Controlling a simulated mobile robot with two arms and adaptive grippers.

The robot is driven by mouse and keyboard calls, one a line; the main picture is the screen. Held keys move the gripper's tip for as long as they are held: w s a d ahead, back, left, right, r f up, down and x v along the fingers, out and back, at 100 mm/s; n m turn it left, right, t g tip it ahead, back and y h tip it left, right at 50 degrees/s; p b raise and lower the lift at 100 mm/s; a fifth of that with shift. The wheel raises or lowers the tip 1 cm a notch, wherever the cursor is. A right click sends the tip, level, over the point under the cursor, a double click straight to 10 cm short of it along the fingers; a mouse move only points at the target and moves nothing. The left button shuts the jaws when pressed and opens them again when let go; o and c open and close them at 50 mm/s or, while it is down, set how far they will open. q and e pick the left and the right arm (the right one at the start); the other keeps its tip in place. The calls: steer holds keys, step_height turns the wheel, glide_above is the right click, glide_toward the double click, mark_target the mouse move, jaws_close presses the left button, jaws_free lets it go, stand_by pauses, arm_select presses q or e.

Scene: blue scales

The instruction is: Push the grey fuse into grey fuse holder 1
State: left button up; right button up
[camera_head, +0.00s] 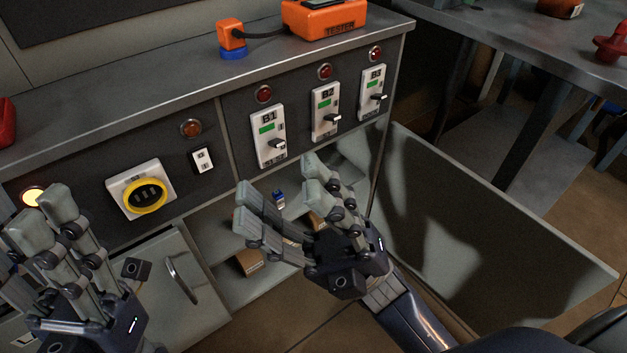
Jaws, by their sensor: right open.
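I cannot make out a grey fuse or a labelled grey fuse holder 1 in the head view.
A small blue item (279,199) and a brown box (250,262) lie in the compartment. An open door (480,215) extends right. An orange tester (325,17) stands on the grey top.

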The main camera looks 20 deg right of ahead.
steer(key=w+a+f+n+g+h, duration=0.1)
steer(key=a+f+n+g+h, duration=0.45)
steer(key=a+f+n, duration=0.5)
steer(key=w+d+f+n+t+h+p, duration=0.1)
steer(key=w+d+f+n+h, duration=0.2)
steer(key=f+n, duration=0.4)
steer(key=w+f+n+t+h, duration=0.1)
steer(key=w+f+n+h, duration=0.4)
steer(key=f, duration=0.4)
steer(key=w+d+f+n+t+h, duration=0.3)
steer(key=w+d+f+n+h, duration=0.35)
steer(key=d+f, duration=0.25)
steer(key=w+d+f+n+t+h, duration=0.1)
steer(key=w+d+n+h, duration=0.2)
steer(key=d, duration=0.7)
steer(key=w+d+f+n+t+h, duration=0.1)
steer(key=w+d+n+t+h, duration=0.1)
steer(key=w+d+n+h, duration=0.2)
steer(key=w+d+n, duration=0.2)
steer(key=w+d, duration=0.2)
steer(key=d, duration=0.1)
steer(key=shift+w+d+f+p, duration=0.3)
steer(key=shift+d+f+p, duration=0.1)
